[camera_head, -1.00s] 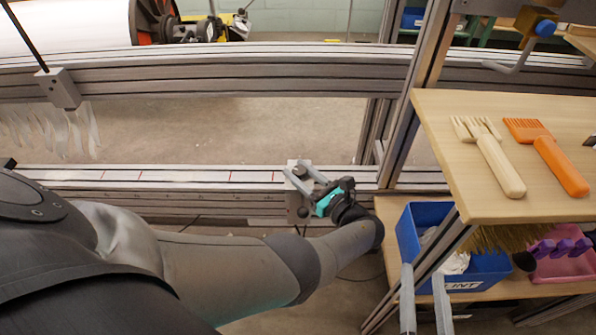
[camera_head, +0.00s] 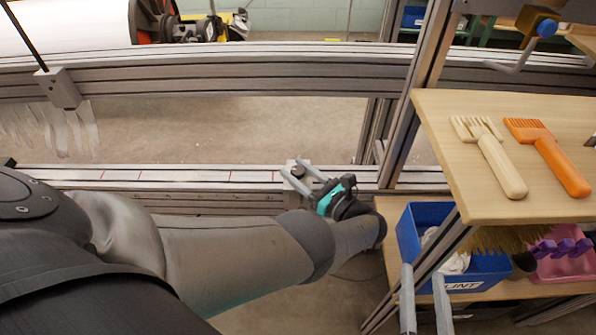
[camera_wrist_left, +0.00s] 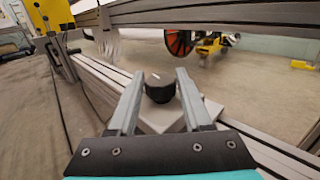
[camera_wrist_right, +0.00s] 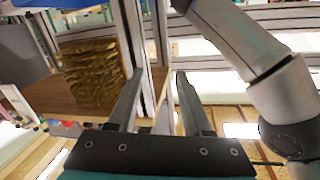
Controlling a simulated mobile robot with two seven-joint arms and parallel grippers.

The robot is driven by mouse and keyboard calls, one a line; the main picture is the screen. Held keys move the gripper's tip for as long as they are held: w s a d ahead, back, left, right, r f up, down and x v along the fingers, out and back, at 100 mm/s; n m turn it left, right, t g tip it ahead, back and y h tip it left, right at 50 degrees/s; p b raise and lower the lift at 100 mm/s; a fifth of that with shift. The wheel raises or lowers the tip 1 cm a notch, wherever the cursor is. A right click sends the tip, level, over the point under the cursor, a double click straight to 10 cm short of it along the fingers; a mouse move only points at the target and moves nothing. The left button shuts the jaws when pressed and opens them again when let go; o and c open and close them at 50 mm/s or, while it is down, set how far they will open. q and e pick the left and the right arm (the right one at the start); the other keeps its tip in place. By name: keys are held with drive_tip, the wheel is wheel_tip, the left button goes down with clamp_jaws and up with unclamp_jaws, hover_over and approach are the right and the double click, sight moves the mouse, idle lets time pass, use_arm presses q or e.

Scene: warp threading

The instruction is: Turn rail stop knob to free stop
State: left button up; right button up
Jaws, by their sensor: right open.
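The rail stop is a small grey block (camera_wrist_left: 167,115) on the lower rail, topped by a round black knob (camera_wrist_left: 160,87). In the head view the knob (camera_head: 299,171) is small and partly covered by my left gripper (camera_head: 292,167). In the left wrist view my left gripper (camera_wrist_left: 160,75) is open, with one finger on each side of the knob. Thin gaps seem to show between the fingers and the knob; whether either finger touches it, I cannot tell. My right gripper (camera_head: 424,270) is open and empty, low in front of the shelf; it also shows in the right wrist view (camera_wrist_right: 158,78).
The lower rail (camera_head: 140,178) carries red marks. A wooden shelf (camera_head: 455,150) at right holds a cream comb (camera_head: 490,155) and an orange comb (camera_head: 548,156). Below stand a blue bin (camera_head: 480,283) and a pink tray (camera_head: 565,268). A metal upright (camera_head: 412,100) rises beside the shelf.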

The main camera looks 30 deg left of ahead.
use_arm(q)
drive_tip(key=o, duration=0.3)
drive_tip(key=shift+r, duration=0.1)
